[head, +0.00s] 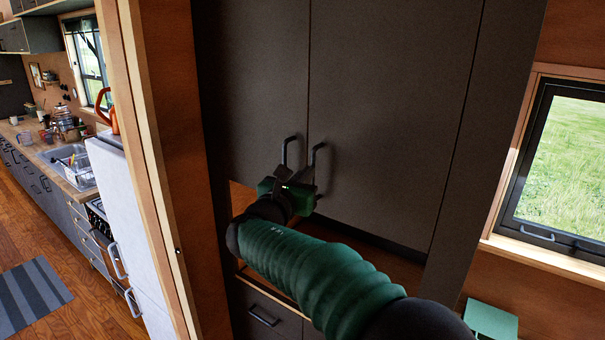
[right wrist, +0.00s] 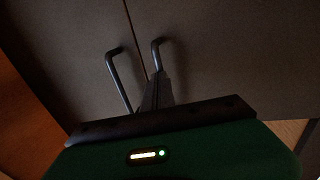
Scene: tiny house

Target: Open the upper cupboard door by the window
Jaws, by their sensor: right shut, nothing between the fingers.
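The upper cupboard has two dark grey doors. The right door (head: 390,100) is on the window side and looks flush, or nearly so, with the left door (head: 255,90). Each door has a dark bar handle near the middle seam: the left handle (head: 285,150) and the right handle (head: 315,157). Both show in the right wrist view, the left handle (right wrist: 116,75) and the right handle (right wrist: 157,52). My right gripper (head: 304,178) is shut and empty. Its fingertips (right wrist: 154,90) overlap the right handle's lower part; I cannot tell whether they touch it. My left gripper is out of view.
The window (head: 565,150) is to the right of the cupboard. Below the doors is an open wooden niche, then a drawer with a handle (head: 262,316). A wooden post (head: 150,150) stands at left, with the kitchen counter and white fridge (head: 125,200) beyond. A green surface (head: 490,320) sits low right.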

